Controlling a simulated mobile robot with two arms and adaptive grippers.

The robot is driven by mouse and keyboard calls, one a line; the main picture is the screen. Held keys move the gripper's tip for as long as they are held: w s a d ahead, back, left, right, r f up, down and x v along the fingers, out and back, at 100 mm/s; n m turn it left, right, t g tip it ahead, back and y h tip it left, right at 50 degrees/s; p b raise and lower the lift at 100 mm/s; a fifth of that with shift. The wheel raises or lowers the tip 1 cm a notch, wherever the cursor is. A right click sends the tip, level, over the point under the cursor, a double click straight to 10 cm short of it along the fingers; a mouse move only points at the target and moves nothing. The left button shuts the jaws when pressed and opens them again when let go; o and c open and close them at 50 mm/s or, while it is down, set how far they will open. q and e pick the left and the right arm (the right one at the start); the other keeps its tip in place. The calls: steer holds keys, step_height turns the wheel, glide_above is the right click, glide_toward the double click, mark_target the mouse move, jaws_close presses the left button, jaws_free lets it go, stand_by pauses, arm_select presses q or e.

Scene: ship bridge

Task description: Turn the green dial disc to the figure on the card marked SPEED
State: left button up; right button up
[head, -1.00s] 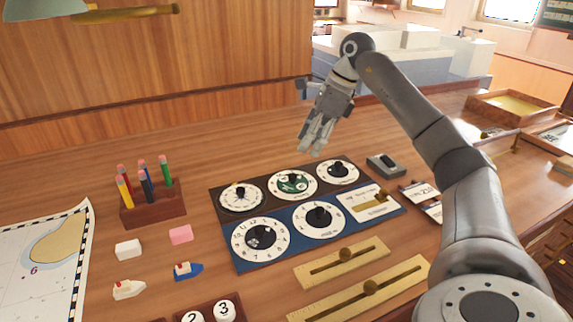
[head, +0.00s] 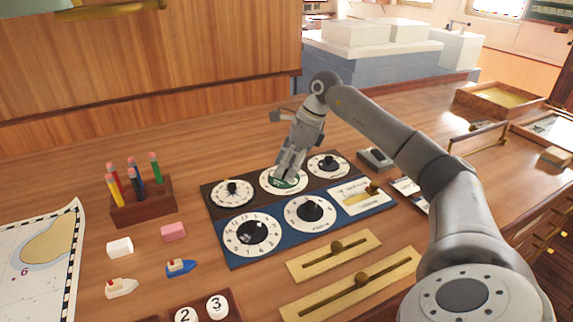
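The green dial disc (head: 289,184) sits in the middle of the back row of a dark dial panel, with a white ring around it. My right gripper (head: 284,176) points down over this disc, its fingertips at the knob. The fingers cover the knob and much of the green face, so I cannot tell whether they touch or grip it. A white card (head: 408,187) lies right of the panel, partly behind my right arm; its print is not readable here, so I cannot tell whether it is the SPEED card. My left gripper is out of view.
White dials with black knobs flank the green one, including one at left (head: 233,193) and one at right (head: 328,165). A blue panel (head: 273,251) with larger dials lies in front. Brass sliders (head: 335,255), a pencil block (head: 145,206) and small boats (head: 180,267) stand nearby.

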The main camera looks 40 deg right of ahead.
jaws_close()
steer(key=m+h, duration=0.1)
steer(key=m, duration=0.2)
steer(key=shift+s+a+m+t, duration=0.1)
steer(key=shift+m+t, duration=0.2)
steer(key=shift+t, duration=0.1)
steer(key=shift+a+m+t+h, duration=0.15)
steer(key=shift+m+h, duration=0.3)
steer(key=shift+m, duration=0.6)
steer(key=shift+d+m+t+h, duration=0.15)
steer(key=shift+m+h, duration=0.3)
steer(key=shift+m, duration=0.6)
steer(key=shift+a, duration=0.1)
steer(key=shift+r, duration=0.1)
steer(key=shift+o, duration=1)
jaws_free()
